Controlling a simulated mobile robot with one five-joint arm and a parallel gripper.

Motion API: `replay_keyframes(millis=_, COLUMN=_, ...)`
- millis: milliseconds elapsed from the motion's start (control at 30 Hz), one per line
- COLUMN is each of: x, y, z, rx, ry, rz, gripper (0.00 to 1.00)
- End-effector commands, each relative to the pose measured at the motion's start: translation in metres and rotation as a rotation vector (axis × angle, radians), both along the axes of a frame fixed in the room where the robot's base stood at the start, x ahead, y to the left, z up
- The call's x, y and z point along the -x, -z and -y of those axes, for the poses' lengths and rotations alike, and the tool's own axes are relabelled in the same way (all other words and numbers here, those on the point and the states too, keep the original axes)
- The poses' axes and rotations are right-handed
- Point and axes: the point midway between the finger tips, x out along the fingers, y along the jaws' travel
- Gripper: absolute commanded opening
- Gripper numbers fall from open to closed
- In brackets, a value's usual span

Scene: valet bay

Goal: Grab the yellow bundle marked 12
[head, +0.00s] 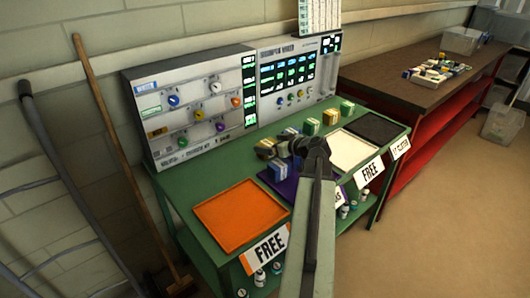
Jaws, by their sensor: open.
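A yellow bundle (331,117) stands in the row of small bundles along the back of the green table (180,205). Its marking is too small to read, so I cannot confirm the 12. My gripper (310,148) is dark and open, above the middle of the table. In the picture it appears nearer than the yellow bundle and just below and left of it. Its jaws are small and hold nothing that I can make out. Part of the row behind the gripper is hidden.
Green bundles (311,126) (347,107) flank the yellow one. A blue bundle (276,173) is on the purple mat (285,190). The orange mat (240,210), white mat (352,150) and black mat (376,128) look empty. A control panel (190,110) stands behind.

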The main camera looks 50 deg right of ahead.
Motion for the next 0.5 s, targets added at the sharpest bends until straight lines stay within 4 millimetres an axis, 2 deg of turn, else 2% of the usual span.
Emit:
replay_keyframes(millis=33, x=-0.011, y=0.006, z=0.003, rx=0.001, ry=-0.001, rz=0.0, gripper=0.98)
replay_keyframes(millis=133, x=-0.025, y=0.012, z=0.003, rx=0.0, ry=-0.001, rz=0.0, gripper=0.98)
replay_keyframes(millis=367, x=-0.027, y=0.011, z=0.002, rx=0.0, ry=0.001, rz=0.001, gripper=0.98)
replay_keyframes(millis=500, x=-0.027, y=0.011, z=0.002, rx=0.0, ry=0.001, rz=0.001, gripper=0.59)
